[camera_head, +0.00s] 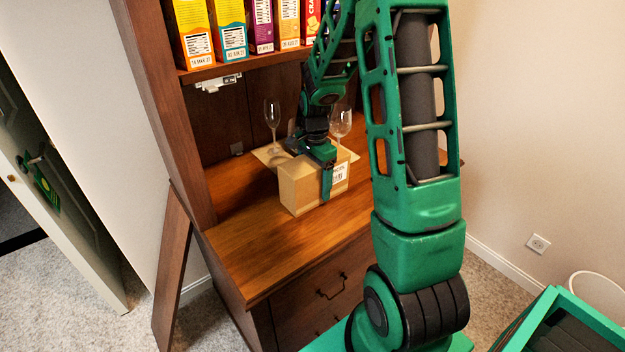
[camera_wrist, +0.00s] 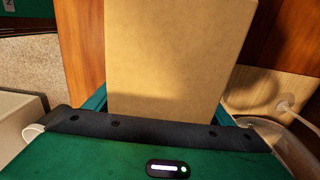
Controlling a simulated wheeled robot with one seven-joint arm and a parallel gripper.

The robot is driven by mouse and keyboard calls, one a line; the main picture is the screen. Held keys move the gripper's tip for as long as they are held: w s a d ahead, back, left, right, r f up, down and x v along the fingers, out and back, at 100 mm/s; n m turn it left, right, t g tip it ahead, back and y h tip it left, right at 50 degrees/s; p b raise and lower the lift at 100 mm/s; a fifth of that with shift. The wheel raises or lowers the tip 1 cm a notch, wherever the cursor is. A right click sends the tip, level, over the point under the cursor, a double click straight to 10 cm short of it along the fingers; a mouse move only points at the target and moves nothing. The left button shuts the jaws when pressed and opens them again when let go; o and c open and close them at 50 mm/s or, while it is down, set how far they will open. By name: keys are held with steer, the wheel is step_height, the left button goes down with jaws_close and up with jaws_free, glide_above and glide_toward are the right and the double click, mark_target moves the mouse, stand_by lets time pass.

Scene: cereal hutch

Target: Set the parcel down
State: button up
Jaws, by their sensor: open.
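The parcel (camera_head: 302,192) is a brown cardboard box with a white printed label on its right side. It rests on the wooden counter of the hutch (camera_head: 235,250). My gripper (camera_head: 327,178) is over the parcel from above, with one green finger showing against the near side. The jaws are open, with the parcel between them. In the wrist view the parcel (camera_wrist: 175,55) fills the middle, just beyond the dark edge of my gripper (camera_wrist: 165,112). The far finger is hidden in the head view.
Two wine glasses stand behind the parcel, one on the left (camera_head: 272,115) and one on the right (camera_head: 341,122), near a light board (camera_head: 266,156). Cereal boxes (camera_head: 231,30) line the shelf above. The counter's front left is clear.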

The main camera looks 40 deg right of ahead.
steer(key=shift+f, duration=0.65)
steer(key=shift+c, duration=0.6)
steer(key=c, duration=1.3)
